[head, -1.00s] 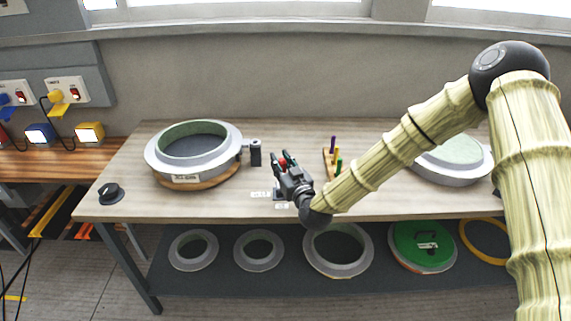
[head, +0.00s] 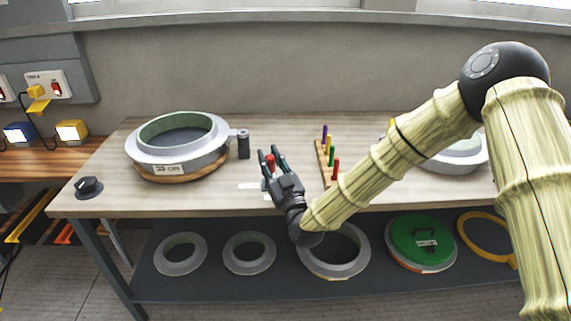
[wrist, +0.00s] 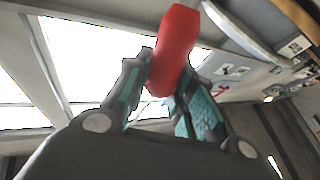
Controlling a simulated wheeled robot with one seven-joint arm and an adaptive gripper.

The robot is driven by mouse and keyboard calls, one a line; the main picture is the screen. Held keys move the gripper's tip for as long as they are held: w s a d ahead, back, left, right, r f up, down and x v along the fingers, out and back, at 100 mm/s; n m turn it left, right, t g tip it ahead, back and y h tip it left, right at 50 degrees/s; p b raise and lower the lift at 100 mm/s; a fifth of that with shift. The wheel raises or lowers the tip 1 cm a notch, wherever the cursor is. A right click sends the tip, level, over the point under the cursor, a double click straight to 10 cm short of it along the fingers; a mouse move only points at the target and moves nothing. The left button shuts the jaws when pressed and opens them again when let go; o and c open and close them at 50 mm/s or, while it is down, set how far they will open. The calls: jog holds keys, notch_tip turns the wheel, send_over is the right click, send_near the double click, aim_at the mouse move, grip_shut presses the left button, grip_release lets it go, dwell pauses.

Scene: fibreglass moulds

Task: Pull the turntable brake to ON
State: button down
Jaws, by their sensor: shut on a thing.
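My gripper (head: 270,164) is above the front middle of the workbench, its fingers pointing up and away. It is shut on a red handle (wrist: 174,48), which stands up between the fingertips in the wrist view. The red handle also shows as a small red tip in the head view (head: 271,159). The lower part of the lever and its base are hidden by my gripper. White labels (head: 250,186) lie on the bench just left of my gripper; their text is too small to read. A grey ring mould (head: 190,153) sits on a round wooden turntable (head: 160,176) to the left.
A dark clamp post (head: 243,145) stands beside the mould. A black knob (head: 88,187) is at the bench's front left. A wooden peg rack (head: 322,160) with coloured pegs stands close to my gripper's right. A second mould (head: 455,160) is behind my arm. Rings lie on the lower shelf (head: 205,285).

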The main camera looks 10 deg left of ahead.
jog(key=shift+s+d, duration=0.1)
dwell(0.3)
jog(key=c, duration=1.2)
grip_release()
jog(key=shift+s, duration=0.1)
jog(key=shift+s+d+f, duration=0.2)
jog(key=shift+s+f, duration=0.1)
jog(key=shift+s, duration=0.05)
jog(key=shift+v, duration=5.5)
